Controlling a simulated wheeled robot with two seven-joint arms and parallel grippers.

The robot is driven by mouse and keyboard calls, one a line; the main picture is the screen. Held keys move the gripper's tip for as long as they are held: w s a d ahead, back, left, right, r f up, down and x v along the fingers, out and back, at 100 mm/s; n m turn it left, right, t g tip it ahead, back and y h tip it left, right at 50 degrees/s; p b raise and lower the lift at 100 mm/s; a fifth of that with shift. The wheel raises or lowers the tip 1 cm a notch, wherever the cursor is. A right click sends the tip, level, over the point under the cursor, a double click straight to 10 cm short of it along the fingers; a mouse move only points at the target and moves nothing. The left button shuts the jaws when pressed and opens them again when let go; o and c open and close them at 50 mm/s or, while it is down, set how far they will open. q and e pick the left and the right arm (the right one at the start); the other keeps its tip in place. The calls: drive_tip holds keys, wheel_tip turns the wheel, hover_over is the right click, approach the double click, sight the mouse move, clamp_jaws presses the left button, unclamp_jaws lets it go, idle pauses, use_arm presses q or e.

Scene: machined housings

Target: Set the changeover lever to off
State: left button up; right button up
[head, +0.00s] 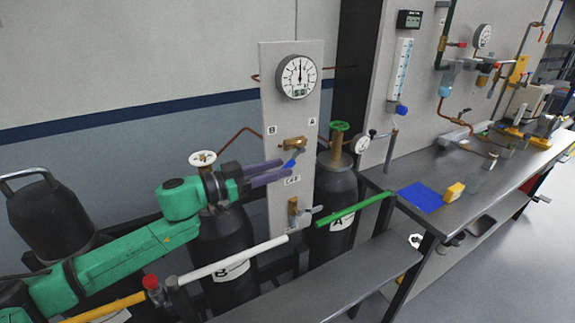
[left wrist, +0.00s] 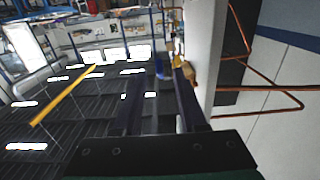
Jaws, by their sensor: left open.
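The changeover lever (head: 290,163) has a blue handle below a brass valve body (head: 293,143) on a pale upright panel. The handle slants down and slightly left from the body. Labels B (head: 272,130) and A (head: 312,121) sit above it, and a label that seems to read OFF (head: 292,180) sits below. My left gripper (head: 284,169) is open, its purple fingertips close to the blue handle. In the left wrist view, blue (left wrist: 162,70) shows between the fingers; contact cannot be told. My right gripper is not in view.
A pressure gauge (head: 297,77) is mounted above the lever. Black cylinders B (head: 222,245) and A (head: 333,190) stand on either side of the panel. A second brass fitting (head: 293,206) is lower on the panel. A bench (head: 430,217) with a blue mat (head: 420,196) extends right.

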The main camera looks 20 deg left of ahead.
sight(288, 163)
use_arm(q)
drive_tip(key=p+x, duration=0.1)
drive_tip(key=x, duration=0.1)
drive_tip(key=shift+w+d+r, duration=0.1)
drive_tip(key=shift+w+d, duration=0.05)
drive_tip(key=shift+w, duration=0.25)
drive_tip(key=shift+w+d, duration=0.15)
drive_tip(key=shift+w, duration=0.05)
drive_tip(key=shift+s, duration=0.1)
clamp_jaws()
drive_tip(key=shift+f, duration=0.2)
idle(0.7)
